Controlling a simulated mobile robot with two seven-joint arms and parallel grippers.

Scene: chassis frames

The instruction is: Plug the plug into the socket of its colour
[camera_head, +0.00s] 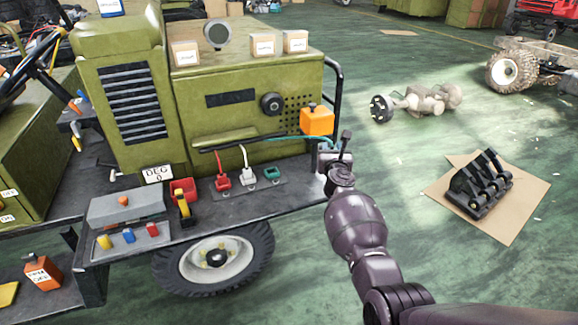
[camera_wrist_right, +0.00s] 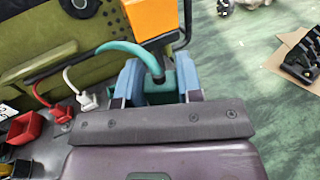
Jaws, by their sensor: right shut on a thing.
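A strip with red, white and green fittings lies on the dark deck of the olive vehicle. The green socket (camera_head: 271,174) is at its right end. A red plug (camera_head: 222,181) with a red cable and a white plug (camera_head: 247,176) with a white cable sit at the other two places; they also show in the right wrist view (camera_wrist_right: 62,114). My right gripper (camera_head: 330,160) is to the right of the strip, at the deck's right end. In the right wrist view its blue fingers are shut on the green plug (camera_wrist_right: 161,88), whose teal cable (camera_wrist_right: 133,47) arches left. The green socket is hidden there.
An orange box (camera_head: 316,121) stands by the vehicle's right corner, close behind the gripper. A red bin (camera_head: 184,188) and a grey box (camera_head: 125,207) are on the deck to the left. The green floor on the right is mostly open, with black parts (camera_head: 480,184) on cardboard.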

